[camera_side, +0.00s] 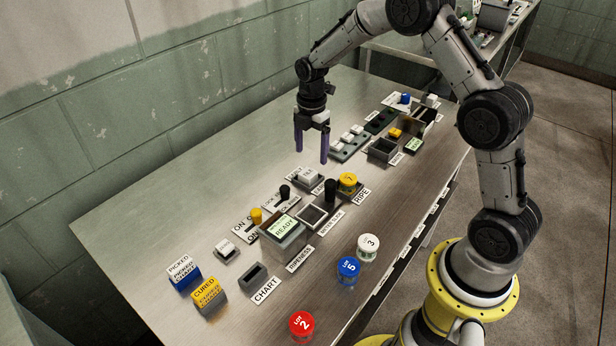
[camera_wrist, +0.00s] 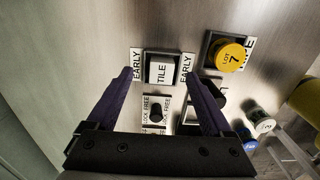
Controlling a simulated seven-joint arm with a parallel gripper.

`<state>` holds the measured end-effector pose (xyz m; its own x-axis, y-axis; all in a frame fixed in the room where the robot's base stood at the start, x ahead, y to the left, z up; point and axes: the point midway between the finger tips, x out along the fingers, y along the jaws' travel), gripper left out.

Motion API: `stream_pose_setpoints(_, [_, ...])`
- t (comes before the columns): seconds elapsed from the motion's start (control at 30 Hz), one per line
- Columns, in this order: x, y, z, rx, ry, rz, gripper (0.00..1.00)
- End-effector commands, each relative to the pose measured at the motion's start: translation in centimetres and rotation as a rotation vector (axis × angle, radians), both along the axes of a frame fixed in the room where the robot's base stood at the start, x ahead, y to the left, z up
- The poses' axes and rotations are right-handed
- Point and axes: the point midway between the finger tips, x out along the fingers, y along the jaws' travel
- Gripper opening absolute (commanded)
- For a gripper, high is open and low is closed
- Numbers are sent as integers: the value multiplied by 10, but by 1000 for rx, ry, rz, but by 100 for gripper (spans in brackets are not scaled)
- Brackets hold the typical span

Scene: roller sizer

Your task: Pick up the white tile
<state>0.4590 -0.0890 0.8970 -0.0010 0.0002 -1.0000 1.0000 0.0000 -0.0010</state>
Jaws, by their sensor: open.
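The white tile (camera_wrist: 162,70), marked TILE, sits in a small dark holder with EARLY labels on both sides in the wrist view. In the side view the white tile (camera_side: 309,175) stands near the middle of the table. My gripper (camera_side: 311,157) hangs above and a little behind it, purple fingers pointing down. In the wrist view my gripper (camera_wrist: 160,76) is open, with a fingertip to each side of the tile's picture. Nothing is between the fingers, and the tile is apart from them.
A yellow LOT 7 jar (camera_side: 348,181) stands beside the tile on the RIPE holder. A READY display box (camera_side: 284,232) is nearer the camera. White lot 3 (camera_side: 368,246) and blue lot 5 (camera_side: 348,268) jars stand right.

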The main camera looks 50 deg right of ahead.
Motion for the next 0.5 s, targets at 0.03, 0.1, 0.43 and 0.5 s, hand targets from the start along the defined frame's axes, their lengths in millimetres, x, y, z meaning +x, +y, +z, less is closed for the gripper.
stream_pose_setpoints(0.03, [0,0,-3,0,1,0,85])
stream_pose_setpoints(0.1, [-1,0,-9,0,1,0,85])
stream_pose_setpoints(0.43, [-5,1,-50,0,1,0,85])
stream_pose_setpoints(0.5, [-4,1,-52,-1,-1,0,85])
